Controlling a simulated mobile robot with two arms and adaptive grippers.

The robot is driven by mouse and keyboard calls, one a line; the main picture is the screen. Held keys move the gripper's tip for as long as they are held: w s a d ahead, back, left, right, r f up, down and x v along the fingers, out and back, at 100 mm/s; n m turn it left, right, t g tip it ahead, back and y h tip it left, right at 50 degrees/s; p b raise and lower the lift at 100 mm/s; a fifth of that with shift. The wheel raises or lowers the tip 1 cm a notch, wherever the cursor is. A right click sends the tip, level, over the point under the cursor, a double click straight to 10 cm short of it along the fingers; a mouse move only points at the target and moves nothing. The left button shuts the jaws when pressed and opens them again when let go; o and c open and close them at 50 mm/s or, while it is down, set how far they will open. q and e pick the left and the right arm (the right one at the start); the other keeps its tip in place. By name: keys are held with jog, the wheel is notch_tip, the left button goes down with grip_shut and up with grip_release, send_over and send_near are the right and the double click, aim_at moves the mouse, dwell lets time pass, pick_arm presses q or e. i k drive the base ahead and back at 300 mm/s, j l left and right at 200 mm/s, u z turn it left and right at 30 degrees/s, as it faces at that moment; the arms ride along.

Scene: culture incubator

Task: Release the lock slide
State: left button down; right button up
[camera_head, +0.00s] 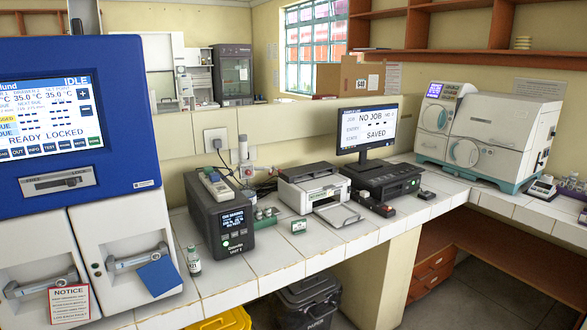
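The blue incubator front (130,110) stands at the left of the head view. Its lock slide (58,182) is a grey metal plate with a dark slot, low on the blue panel under the screen. Small lettering is on the plate, and I cannot clearly tell the slide's position. The screen (45,115) reads "IDLE" and "READY LOCKED". Below are two white drawer fronts with grey handles, the left handle (40,283) and the right handle (138,258). Both drawers look closed. Neither of my grippers is in view.
A blue card (160,276) hangs by the right handle, and a notice (69,304) by the left. A small bottle (193,261) stands at the counter's edge beside the incubator. A dark grey unit (222,215), printer (312,187) and monitor (366,128) stand along the white tiled counter (280,260).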

aim_at(72, 182)
jog(key=u, duration=1.25)
